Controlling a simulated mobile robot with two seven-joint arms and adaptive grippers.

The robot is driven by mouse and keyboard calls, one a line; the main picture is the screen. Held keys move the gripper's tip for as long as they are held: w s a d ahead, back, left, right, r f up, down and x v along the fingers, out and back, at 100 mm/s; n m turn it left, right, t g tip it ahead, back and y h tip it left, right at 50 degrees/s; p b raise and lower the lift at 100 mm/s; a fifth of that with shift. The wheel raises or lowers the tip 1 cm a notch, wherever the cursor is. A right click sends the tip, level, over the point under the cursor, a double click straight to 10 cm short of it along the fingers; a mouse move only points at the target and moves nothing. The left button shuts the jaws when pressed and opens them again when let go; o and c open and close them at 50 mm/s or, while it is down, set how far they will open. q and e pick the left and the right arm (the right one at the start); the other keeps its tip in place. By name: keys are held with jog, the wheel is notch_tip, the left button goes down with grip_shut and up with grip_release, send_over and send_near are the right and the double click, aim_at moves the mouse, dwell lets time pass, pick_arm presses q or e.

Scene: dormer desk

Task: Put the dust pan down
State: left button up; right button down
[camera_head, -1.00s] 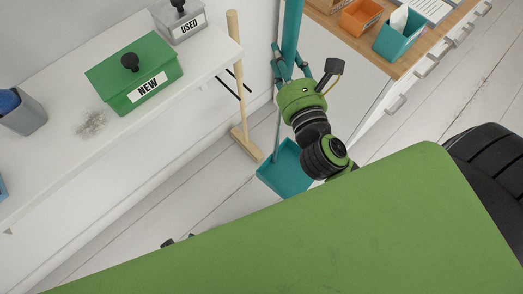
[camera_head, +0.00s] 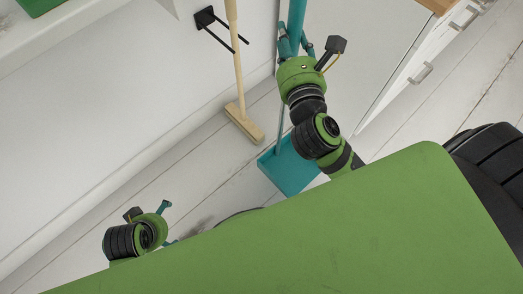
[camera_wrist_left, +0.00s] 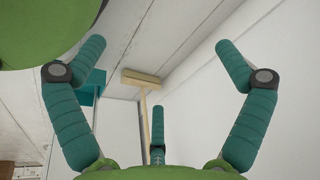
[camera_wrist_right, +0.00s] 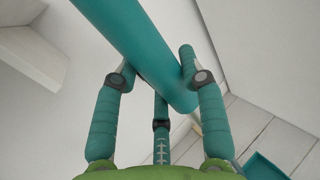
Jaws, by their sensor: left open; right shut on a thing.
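The teal dust pan (camera_head: 290,170) has its flat scoop low, near the floor, in the head view; I cannot tell whether it touches. Its long teal handle (camera_head: 297,18) rises to my right gripper (camera_head: 293,47). My right gripper is shut on that handle; in the right wrist view the thick handle (camera_wrist_right: 140,45) passes between the fingers. A corner of the scoop (camera_wrist_right: 262,166) shows there too. My left gripper (camera_head: 168,224) is open and empty at lower left, apart from the pan. In the left wrist view its fingers (camera_wrist_left: 158,62) are spread, with part of the teal scoop (camera_wrist_left: 94,88) behind one.
A wooden broom (camera_head: 240,90) stands by the white wall left of the pan, next to a black wall bracket (camera_head: 207,18). A white drawer cabinet (camera_head: 425,65) stands at right. Pale floorboards (camera_head: 195,150) are clear between the wall and me.

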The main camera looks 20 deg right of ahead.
jog(key=shift+w+a+f, duration=0.15)
jog(key=shift+f, duration=0.35)
pick_arm(q)
jog(key=w+d+r+t+h+b, duration=0.2)
jog(key=w+d+r+t, duration=0.1)
jog(key=r, duration=0.5)
jog(key=w+d+r+m+t+h+b, duration=0.1)
jog(key=w+d+r+t+h+b, duration=0.1)
jog(key=w+r+t, duration=0.3)
jog(key=w+d+r+m+t+h+b, duration=0.1)
jog(key=w+d+r+t+h+b, duration=0.1)
jog(key=r+t, duration=0.5)
jog(key=w+d+r+b, duration=0.1)
jog(key=w+d+r, duration=0.1)
jog(key=r, duration=0.4)
jog(key=shift+w+t, duration=0.3)
jog(key=shift+w, duration=0.25)
pick_arm(e)
jog(key=w+a+f, duration=0.4)
jog(key=a+f, duration=0.6)
jog(key=shift+a+f, duration=0.25)
pick_arm(q)
jog(key=shift+d, duration=0.1)
pick_arm(e)
jog(key=shift+w, duration=0.1)
